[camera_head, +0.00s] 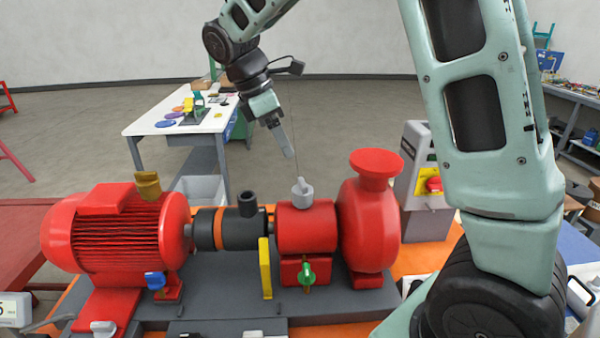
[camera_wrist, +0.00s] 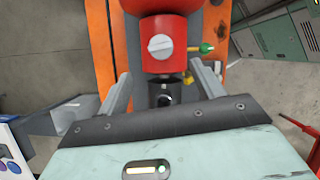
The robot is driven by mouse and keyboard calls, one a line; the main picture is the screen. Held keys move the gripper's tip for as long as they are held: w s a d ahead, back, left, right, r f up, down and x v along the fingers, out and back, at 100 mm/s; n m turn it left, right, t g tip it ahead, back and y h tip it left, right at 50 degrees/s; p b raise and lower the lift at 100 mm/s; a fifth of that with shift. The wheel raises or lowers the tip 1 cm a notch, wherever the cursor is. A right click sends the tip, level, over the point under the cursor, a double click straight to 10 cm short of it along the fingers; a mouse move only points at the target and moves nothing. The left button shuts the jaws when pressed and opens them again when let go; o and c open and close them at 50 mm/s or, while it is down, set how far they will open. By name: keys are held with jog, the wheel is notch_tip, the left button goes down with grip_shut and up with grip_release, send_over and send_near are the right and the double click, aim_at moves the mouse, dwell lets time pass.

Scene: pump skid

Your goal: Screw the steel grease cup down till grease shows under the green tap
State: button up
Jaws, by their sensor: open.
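The steel grease cup (camera_head: 302,190), grey with a raised wing on top, stands upright on the red bearing housing (camera_head: 306,228). In the wrist view the cup (camera_wrist: 160,46) is seen from above. The green tap (camera_head: 307,272) is on the front of the housing's lower block; in the wrist view it (camera_wrist: 206,48) points right. I cannot make out any grease under it. My gripper (camera_head: 285,140) hangs above the cup, apart from it. Its jaws (camera_wrist: 160,70) are open and empty, one finger on each side of the view, with the cup beyond their tips.
A red motor (camera_head: 120,235) with a brass cup (camera_head: 148,185) and blue tap (camera_head: 155,280) stands left. A dark upright fitting (camera_head: 247,205) sits on the coupling. The red pump casing (camera_head: 368,220) rises close right of the housing. A yellow plate (camera_head: 265,268) stands in front.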

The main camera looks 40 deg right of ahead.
aim_at(303, 180)
jog(key=p+x, duration=0.2)
jog(key=x, duration=0.8)
jog(key=shift+s+d+f, duration=0.1)
jog(key=shift+f, duration=0.25)
jog(key=c, duration=1)
